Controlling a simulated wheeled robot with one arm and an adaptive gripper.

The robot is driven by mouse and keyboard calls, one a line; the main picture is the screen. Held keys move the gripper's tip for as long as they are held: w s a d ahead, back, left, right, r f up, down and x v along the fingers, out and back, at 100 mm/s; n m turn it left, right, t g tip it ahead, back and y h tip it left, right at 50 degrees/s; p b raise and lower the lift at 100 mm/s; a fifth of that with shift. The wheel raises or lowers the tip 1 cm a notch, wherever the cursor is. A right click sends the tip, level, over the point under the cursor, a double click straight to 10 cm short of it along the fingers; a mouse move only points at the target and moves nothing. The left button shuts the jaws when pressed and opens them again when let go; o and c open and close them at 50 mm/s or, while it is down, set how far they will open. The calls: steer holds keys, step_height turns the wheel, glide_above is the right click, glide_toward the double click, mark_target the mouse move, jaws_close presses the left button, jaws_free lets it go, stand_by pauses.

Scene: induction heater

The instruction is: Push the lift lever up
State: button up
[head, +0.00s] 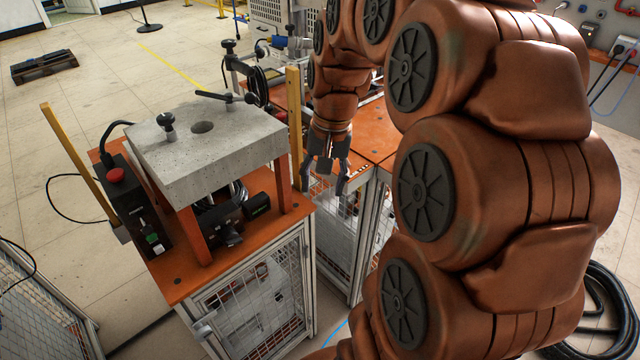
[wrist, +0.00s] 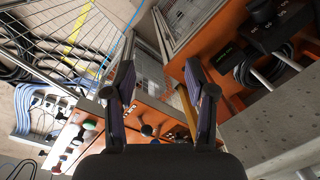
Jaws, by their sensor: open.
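The induction heater stands at the left in the head view, with a grey stone-like slab (head: 215,140) on an orange-topped cart (head: 190,275). A black lever-like handle (head: 228,97) with a rounded end sits at the slab's back edge. I cannot tell for certain whether it is the lift lever. A black knob (head: 168,125) stands on the slab's top left. My gripper (head: 324,188) hangs to the right of the slab, fingers down and apart, holding nothing. In the wrist view its two fingers (wrist: 160,75) are spread, and the slab (wrist: 285,130) shows at the right.
A yellow post (head: 293,125) stands between the slab and my gripper. Another yellow post (head: 80,165) is at the left. A black control box with a red button (head: 116,174) sits on the cart. An orange-topped bench (head: 375,125) is behind my gripper.

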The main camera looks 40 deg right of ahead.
steer(key=shift+s+a, duration=0.2)
steer(key=shift+a, duration=0.35)
